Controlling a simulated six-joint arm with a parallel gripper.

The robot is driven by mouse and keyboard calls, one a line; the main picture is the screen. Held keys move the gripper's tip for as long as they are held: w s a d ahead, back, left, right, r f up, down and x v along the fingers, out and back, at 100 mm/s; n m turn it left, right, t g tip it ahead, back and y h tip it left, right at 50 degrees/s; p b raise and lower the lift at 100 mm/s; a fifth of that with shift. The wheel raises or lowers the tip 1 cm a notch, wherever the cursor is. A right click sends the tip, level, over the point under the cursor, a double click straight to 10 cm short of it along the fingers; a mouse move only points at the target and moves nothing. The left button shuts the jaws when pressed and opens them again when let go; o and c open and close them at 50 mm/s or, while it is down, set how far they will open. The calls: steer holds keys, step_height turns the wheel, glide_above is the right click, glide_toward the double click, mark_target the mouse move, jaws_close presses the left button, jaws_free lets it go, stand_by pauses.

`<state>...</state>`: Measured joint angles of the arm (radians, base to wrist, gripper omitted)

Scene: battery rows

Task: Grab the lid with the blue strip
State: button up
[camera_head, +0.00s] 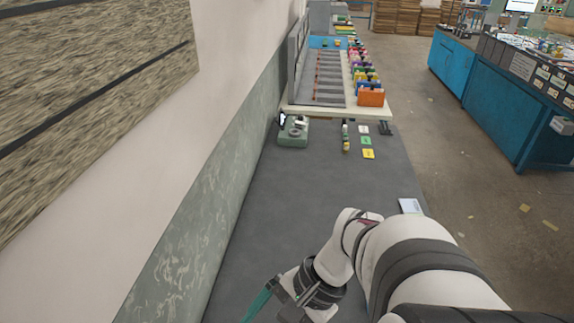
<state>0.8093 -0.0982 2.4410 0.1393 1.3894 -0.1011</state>
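I cannot make out a lid with a blue strip for certain. A flat blue piece (325,42) shows at the far end of the sloped grey rack, too small to identify. My gripper (268,296) is at the bottom of the view, low over the near part of the grey bench. A long teal piece (257,304) shows at its end and runs out of the lower edge. I cannot tell whether this is a finger or something held. The fingertips are not clearly visible.
The grey bench (290,205) is mostly clear in the middle. A green device (293,132) stands near the wall, with small yellow (368,154) and green (366,141) cards to its right. Coloured boxes, including an orange one (371,97), line the rack (328,78). A white card (410,206) lies by the right edge.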

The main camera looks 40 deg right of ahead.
steer(key=s+d+f+m+t+h, duration=0.25)
steer(key=d+m+t, duration=0.35)
steer(key=d, duration=0.4)
steer(key=s+d+f+m+t+h, duration=0.1)
steer(key=s+d+f+m+t, duration=0.25)
steer(key=d+m, duration=0.6)
steer(key=s+d+f+m+h, duration=0.2)
steer(key=s+m+h, duration=0.2)
steer(key=s, duration=0.3)
steer(key=s+d+f+m+g+h, duration=0.1)
steer(key=s+d+f+m+h, duration=0.1)
steer(key=s, duration=0.6)
steer(key=s+d+f+m+h, duration=0.3)
steer(key=s+f+m+h, duration=0.1)
steer(key=s+m+h, duration=0.2)
steer(key=shift+s+f+m+g+h, duration=0.1)
steer(key=shift+s+m+g+h, duration=0.1)
steer(key=shift+s+m, duration=0.25)
steer(key=shift+s+f+m+g+h, duration=0.1)
steer(key=shift+s+m+g, duration=0.1)
steer(key=shift+s, duration=0.35)
steer(key=x, duration=1.5)
steer(key=shift+w+f, duration=0.15)
steer(key=shift+f, duration=0.2)
steer(key=c, duration=1.5)
